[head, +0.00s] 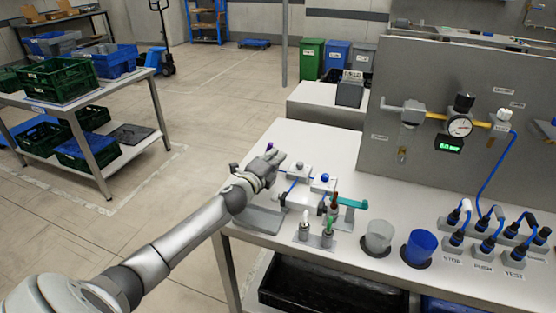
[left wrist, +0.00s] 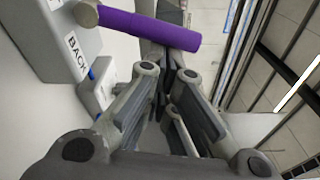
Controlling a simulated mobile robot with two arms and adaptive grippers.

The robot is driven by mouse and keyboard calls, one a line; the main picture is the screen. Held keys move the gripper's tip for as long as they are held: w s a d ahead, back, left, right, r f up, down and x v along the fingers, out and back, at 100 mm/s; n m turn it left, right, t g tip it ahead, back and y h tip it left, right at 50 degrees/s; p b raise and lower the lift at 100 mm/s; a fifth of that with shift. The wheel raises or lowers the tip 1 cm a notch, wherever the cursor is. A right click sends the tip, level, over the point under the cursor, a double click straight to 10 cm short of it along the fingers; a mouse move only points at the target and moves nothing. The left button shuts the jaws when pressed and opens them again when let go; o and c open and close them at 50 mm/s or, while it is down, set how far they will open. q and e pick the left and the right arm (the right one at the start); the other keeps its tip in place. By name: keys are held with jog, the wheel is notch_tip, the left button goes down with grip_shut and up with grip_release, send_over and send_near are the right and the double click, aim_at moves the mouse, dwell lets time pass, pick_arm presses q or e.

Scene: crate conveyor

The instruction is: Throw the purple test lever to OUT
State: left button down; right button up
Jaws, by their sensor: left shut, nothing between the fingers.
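The purple test lever (left wrist: 150,27) shows as a thick purple grip lying across the top of the left wrist view. In the head view only a small purple bit (head: 269,147) shows, at the far left edge of the bench, mostly behind my gripper. My left gripper (head: 268,163) is shut and empty, right beside the lever. In the left wrist view its closed fingers (left wrist: 168,78) point at the grip. I cannot tell whether they touch it. My right gripper is not in view.
Small fixtures with blue rods (head: 298,172) stand just right of my left gripper. A clear cup (head: 379,236) and a blue cup (head: 419,246) stand further right. A grey panel with a gauge (head: 459,127) rises behind. Open floor lies left of the bench (head: 290,137).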

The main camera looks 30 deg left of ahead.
pick_arm(q)
jog(key=n, duration=0.1)
jog(key=a+r+n, duration=0.1)
jog(key=a+n, duration=0.1)
jog(key=shift+s+r+n+t, duration=0.15)
jog(key=shift+s+n+t, duration=0.1)
jog(key=shift+n+t, duration=0.05)
jog(key=shift+s+a+r+n, duration=0.15)
jog(key=shift+a+n, duration=0.35)
jog(key=shift+n, duration=0.4)
jog(key=shift+s+a+r+n, duration=0.1)
jog(key=shift+a+n, duration=0.35)
jog(key=shift+n, duration=0.45)
